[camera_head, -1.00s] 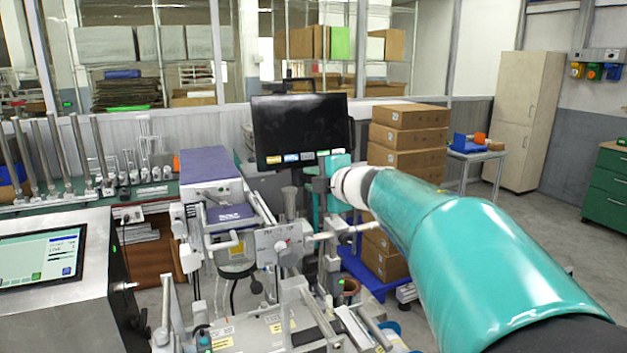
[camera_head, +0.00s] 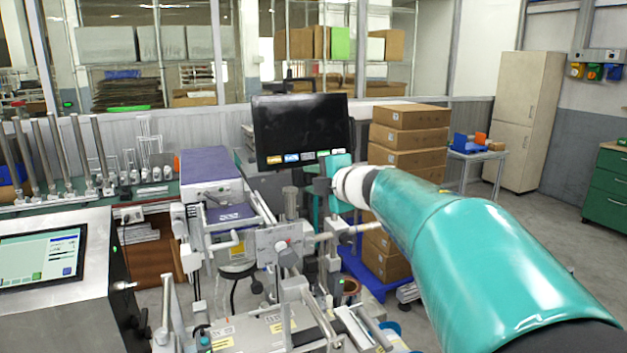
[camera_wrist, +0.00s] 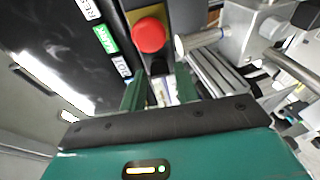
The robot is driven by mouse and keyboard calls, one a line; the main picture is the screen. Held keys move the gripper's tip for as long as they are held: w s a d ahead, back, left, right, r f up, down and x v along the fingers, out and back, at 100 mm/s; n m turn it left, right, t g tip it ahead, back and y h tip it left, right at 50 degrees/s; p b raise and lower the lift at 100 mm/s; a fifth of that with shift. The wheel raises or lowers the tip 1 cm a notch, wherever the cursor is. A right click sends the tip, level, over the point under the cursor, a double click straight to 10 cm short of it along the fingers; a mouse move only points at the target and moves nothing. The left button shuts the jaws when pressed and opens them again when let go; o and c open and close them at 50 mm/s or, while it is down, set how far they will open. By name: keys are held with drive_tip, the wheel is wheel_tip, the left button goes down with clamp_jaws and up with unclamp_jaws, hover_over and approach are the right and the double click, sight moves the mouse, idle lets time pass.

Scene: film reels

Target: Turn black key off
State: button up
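The black key cannot be made out for certain. A small dark part (camera_wrist: 160,68) shows between my fingers in the wrist view, just below a red round button (camera_wrist: 149,35) on a yellow base; it may be the key. My gripper (camera_wrist: 160,92) has its two dark green fingers apart, one on each side of that part. I cannot tell whether they touch it. In the head view, my teal wrist is beside the lower right of a black monitor (camera_head: 300,128), and the fingertips are hard to make out.
White, green and other labels (camera_wrist: 105,38) lie on the black panel left of the red button. A metal cylinder and bracket (camera_wrist: 205,40) are close on the right. Machine parts (camera_head: 285,245) crowd below my wrist. Stacked boxes (camera_head: 408,140) stand behind my arm.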

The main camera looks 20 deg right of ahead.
drive_tip(key=v, duration=1.3)
drive_tip(key=shift+s, duration=0.2)
drive_tip(key=shift+d, duration=0.1)
